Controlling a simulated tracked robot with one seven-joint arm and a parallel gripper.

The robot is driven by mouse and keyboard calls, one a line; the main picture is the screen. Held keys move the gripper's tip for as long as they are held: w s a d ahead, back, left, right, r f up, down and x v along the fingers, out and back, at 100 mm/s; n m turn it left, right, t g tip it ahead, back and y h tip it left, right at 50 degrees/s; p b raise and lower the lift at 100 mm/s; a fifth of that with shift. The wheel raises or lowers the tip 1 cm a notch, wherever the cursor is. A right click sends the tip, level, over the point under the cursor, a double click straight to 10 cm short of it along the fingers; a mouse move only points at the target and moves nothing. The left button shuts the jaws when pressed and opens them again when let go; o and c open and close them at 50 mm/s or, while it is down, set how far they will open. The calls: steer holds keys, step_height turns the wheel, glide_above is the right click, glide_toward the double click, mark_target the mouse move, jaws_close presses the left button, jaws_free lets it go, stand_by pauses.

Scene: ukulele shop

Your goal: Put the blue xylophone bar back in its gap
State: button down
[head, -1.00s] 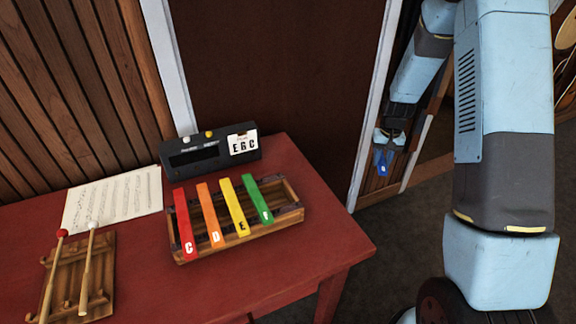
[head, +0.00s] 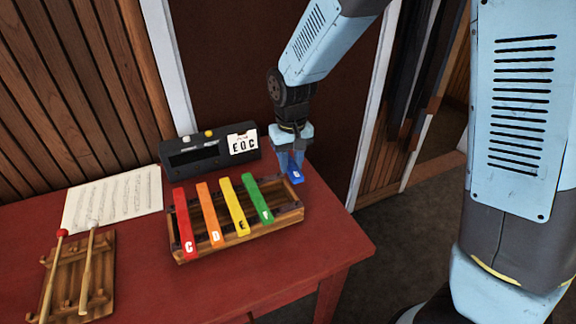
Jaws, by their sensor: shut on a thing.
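The blue bar (head: 295,175) hangs in my gripper (head: 288,158), which is shut on it. The gripper points down, and the bar is just beyond the back right corner of the xylophone frame. The wooden xylophone frame (head: 290,216) stands on the red table and carries a red bar (head: 184,222), an orange bar (head: 209,213), a yellow bar (head: 234,207) and a green bar (head: 257,199). A bare gap shows at the frame's right end, beside the green bar. The bar seems to be above the frame's level; its exact height cannot be told.
A dark box with a letter card (head: 195,156) stands behind the frame, left of my gripper. Sheet music (head: 115,200) and a wooden rack with two mallets (head: 75,280) lie at the left. The red table (head: 230,285) is clear in front of the frame.

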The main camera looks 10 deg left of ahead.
steer(key=shift+n, duration=0.4)
steer(key=shift+s+a+f, duration=0.3)
steer(key=shift+s+f, duration=0.25)
steer(key=shift+f, duration=0.7)
steer(key=shift+s+a+f, duration=0.25)
steer(key=shift+s+f, duration=0.3)
steer(key=shift+f, duration=0.7)
steer(key=shift+s+a+f, duration=0.3)
steer(key=shift+s+f, duration=0.25)
steer(key=shift+f, duration=0.7)
steer(key=c, duration=0.7)
jaws_free()
steer(key=shift+c, duration=0.2)
steer(key=shift+r, duration=0.1)
